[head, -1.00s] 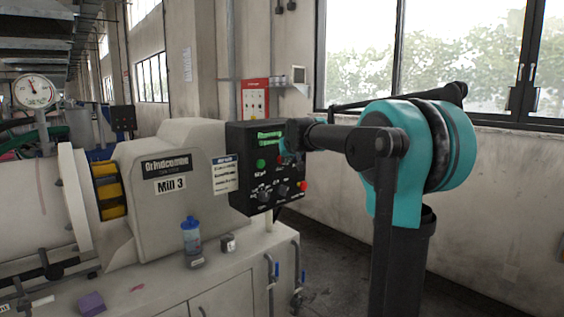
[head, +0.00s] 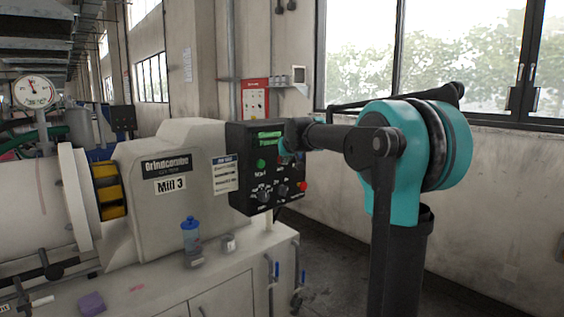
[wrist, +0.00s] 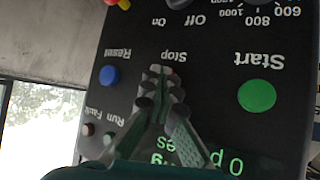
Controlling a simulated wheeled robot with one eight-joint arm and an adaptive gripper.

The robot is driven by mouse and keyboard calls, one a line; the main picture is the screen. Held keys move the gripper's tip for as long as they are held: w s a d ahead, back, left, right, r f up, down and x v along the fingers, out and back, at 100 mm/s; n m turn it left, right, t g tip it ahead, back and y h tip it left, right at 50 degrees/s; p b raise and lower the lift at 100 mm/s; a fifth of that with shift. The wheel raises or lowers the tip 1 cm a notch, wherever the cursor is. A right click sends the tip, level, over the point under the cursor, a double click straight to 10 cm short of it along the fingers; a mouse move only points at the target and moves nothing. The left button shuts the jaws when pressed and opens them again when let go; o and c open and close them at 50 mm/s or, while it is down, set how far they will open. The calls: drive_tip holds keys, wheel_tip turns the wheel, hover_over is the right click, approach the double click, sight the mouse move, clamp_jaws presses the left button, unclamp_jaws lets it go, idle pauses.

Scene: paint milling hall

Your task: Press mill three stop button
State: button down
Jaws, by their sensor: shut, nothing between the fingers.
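The mill three control panel (head: 240,186) is a black box on the end of the mill marked "Mill 3" (head: 171,185). In the wrist view the panel (wrist: 215,110) appears upside down. My gripper (wrist: 161,72) is shut and empty, with its fingertips at the spot by the "Stop" label, between the blue Reset button (wrist: 109,75) and the green Start button (wrist: 257,95). The fingertips hide most of the stop button, so contact is hard to judge. In the head view my gripper (head: 286,148) is at the panel's upper right. The green display (head: 269,139) seems to read "Slowing".
A red knob (head: 303,186) is at the panel's lower right, with dark knobs (head: 265,195) beside it. A red wall box (head: 255,98) hangs behind.

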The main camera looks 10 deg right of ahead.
drive_tip(key=shift+s+d, duration=0.5)
drive_tip(key=shift+s, duration=0.15)
drive_tip(key=s+d, duration=0.1)
drive_tip(key=s, duration=0.1)
drive_tip(key=s+d, duration=0.2)
idle(0.4)
idle(0.5)
drive_tip(key=s+d+f+g, duration=0.1)
drive_tip(key=s+f+g, duration=0.2)
drive_tip(key=s+f, duration=1.5)
drive_tip(key=s+d+f+m+g+h, duration=0.1)
drive_tip(key=s+d+f+g, duration=0.1)
drive_tip(key=s+f, duration=1.6)
drive_tip(key=s+g, duration=0.1)
drive_tip(key=s, duration=0.2)
drive_tip(key=shift+s+f+g, duration=0.3)
drive_tip(key=shift+s+f, duration=0.05)
drive_tip(key=shift+f, duration=0.05)
